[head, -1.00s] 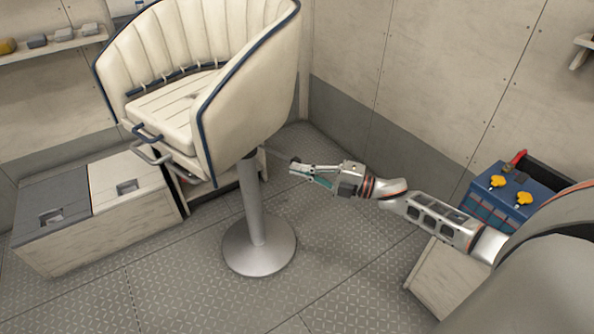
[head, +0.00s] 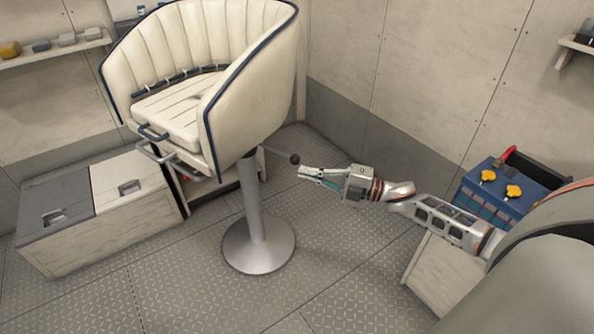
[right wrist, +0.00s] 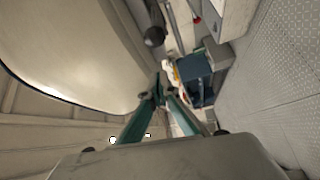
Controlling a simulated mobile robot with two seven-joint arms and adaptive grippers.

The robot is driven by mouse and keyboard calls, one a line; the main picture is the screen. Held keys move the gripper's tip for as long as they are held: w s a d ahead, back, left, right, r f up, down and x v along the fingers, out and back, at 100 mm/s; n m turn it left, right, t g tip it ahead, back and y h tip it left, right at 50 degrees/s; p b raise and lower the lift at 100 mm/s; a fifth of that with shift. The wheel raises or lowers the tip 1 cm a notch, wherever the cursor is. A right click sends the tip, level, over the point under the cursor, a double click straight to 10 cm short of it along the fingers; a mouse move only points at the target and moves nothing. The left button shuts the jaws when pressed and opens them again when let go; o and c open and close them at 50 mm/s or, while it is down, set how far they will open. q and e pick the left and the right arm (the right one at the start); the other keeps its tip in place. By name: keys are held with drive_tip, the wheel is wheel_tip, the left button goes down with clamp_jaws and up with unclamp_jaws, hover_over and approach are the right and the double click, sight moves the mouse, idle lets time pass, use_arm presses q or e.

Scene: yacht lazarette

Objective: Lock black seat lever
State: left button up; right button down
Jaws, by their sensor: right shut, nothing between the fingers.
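The cream seat (head: 170,110) with dark blue trim stands on a grey metal post (head: 252,200). The black seat lever (head: 295,159) is a thin rod with a round black knob, sticking out to the right from the top of the post under the seat. My right gripper (head: 303,173) is shut and empty, its tips just right of and below the knob in the head view. In the right wrist view the black knob (right wrist: 154,36) is beyond the green fingers (right wrist: 158,92), apart from them. My left gripper is not in view.
A blue battery box (head: 510,190) with yellow caps stands at the right, near my right arm. A locker bench (head: 90,215) stands left of the seat. Wall shelves hold small items. The patterned floor around the round seat base (head: 258,245) is clear.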

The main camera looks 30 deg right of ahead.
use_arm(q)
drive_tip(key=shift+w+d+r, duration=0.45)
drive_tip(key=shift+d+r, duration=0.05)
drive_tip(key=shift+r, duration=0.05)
use_arm(e)
drive_tip(key=shift+w+d+v, duration=0.15)
drive_tip(key=shift+v, duration=0.8)
drive_tip(key=shift+w+d+v, duration=0.1)
drive_tip(key=shift+d+v, duration=0.05)
drive_tip(key=shift+v, duration=0.85)
drive_tip(key=shift+w+d+v, duration=0.15)
drive_tip(key=shift+v, duration=0.8)
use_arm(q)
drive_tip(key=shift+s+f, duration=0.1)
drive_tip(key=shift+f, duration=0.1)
use_arm(e)
drive_tip(key=shift+f, duration=0.1)
